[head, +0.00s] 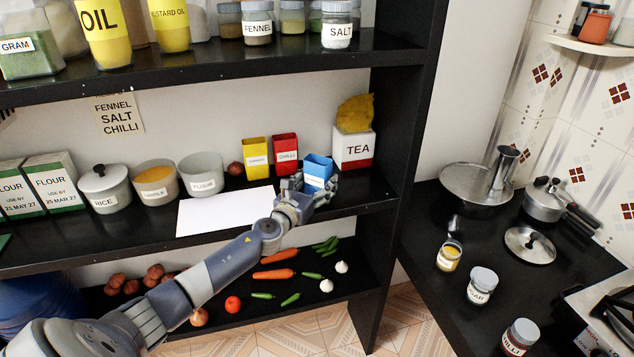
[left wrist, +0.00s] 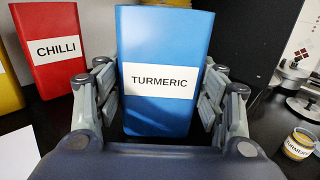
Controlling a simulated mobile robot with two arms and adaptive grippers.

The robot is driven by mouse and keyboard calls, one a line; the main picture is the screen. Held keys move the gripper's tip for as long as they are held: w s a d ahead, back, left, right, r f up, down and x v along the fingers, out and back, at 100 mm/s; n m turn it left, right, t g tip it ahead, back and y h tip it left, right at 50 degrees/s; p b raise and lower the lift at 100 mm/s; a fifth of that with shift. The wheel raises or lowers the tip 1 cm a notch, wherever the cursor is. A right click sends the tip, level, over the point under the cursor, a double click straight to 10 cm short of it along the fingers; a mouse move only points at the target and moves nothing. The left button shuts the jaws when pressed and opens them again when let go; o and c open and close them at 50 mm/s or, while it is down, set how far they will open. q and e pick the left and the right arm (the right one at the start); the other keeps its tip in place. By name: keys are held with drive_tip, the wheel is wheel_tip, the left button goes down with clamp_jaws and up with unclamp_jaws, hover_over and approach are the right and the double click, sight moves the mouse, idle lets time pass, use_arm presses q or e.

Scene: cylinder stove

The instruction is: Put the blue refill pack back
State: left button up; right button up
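The blue refill pack (head: 318,171), labelled TURMERIC, is upright at the middle shelf, between the red CHILLI pack (head: 285,153) and the TEA box (head: 353,149), a little forward of the red pack. In the left wrist view the blue pack (left wrist: 163,50) fills the middle and faces me. My left gripper (head: 310,184) is shut on it, one finger along each side; the fingers also show in the left wrist view (left wrist: 160,108). The gripper hides the pack's base in the head view, so I cannot tell whether it rests on the shelf. My right gripper is not in view.
A yellow pack (head: 255,157) stands left of the red one. A white sheet (head: 222,212) lies on the shelf front. Bowls (head: 202,176) stand to the left. A shelf upright (head: 398,150) rises on the right. The upper shelf (head: 215,65) runs above. Jars (head: 482,286) stand on the right counter.

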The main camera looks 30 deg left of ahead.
use_arm(q)
drive_tip(key=shift+o, duration=0.6)
drive_tip(key=shift+r, duration=0.1)
drive_tip(key=shift+s, duration=0.1)
drive_tip(key=s+d+b, duration=0.1)
drive_tip(key=s, duration=1)
drive_tip(key=shift+s, duration=0.35)
